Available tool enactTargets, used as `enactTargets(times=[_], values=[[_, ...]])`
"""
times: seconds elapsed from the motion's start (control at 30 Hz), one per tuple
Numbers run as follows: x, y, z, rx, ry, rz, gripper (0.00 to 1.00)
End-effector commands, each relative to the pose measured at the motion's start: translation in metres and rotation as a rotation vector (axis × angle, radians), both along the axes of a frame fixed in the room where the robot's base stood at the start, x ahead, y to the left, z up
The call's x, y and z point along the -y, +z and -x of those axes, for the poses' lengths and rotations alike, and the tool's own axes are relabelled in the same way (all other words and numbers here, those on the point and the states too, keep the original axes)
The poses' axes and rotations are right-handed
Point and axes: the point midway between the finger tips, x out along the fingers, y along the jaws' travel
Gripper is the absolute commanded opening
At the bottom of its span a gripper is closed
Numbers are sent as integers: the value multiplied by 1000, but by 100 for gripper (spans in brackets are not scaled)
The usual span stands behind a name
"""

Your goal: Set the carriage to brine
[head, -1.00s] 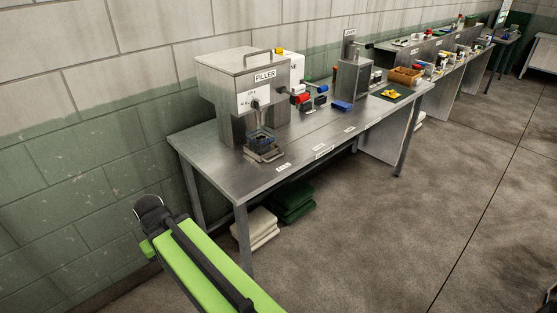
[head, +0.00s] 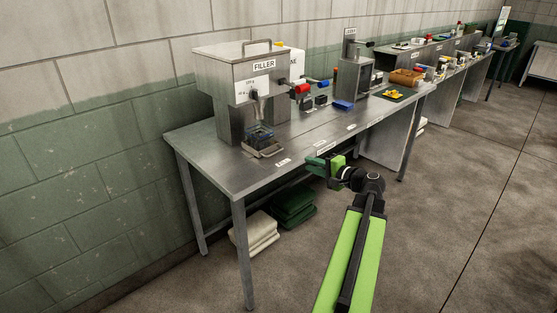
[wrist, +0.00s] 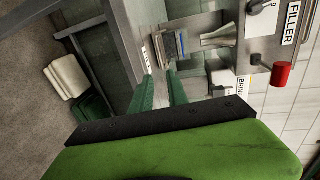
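The filler (head: 238,75) is a steel box machine at the left of the bench, with a nozzle above a small tray with a handle. That tray looks like the carriage (head: 266,150) and bears a blue-edged container (head: 260,134). A white box (head: 292,62), partly hidden behind the filler, has a label ending in "NE"; in the wrist view the label starts with "BRINE" or similar (wrist: 242,88). My gripper (head: 318,164) is at the bench's front edge, right of the tray and apart from it. In the wrist view its green fingers (wrist: 161,88) are apart and empty.
The steel bench (head: 225,172) has small white labels along its front. A red-ended handle (head: 302,89) sticks out right of the filler. A steel press-like device (head: 351,75) and yellow items on a dark mat (head: 410,97) stand farther right. Folded cloths lie on the floor below.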

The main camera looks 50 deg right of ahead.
Motion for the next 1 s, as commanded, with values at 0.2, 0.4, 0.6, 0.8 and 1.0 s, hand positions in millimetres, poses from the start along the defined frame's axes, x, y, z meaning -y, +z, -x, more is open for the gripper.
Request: enactTargets(times=[0.2,0.4,0.6,0.8,1.0], values=[[3,-2,-5,-1,-3,1,20],[6,-12,-47,-1,0,0,20],[10,-22,-97,-1,0,1,20],[13,-30,-141,-1,-1,0,20],[14,-34,-165,-2,-3,1,20]])
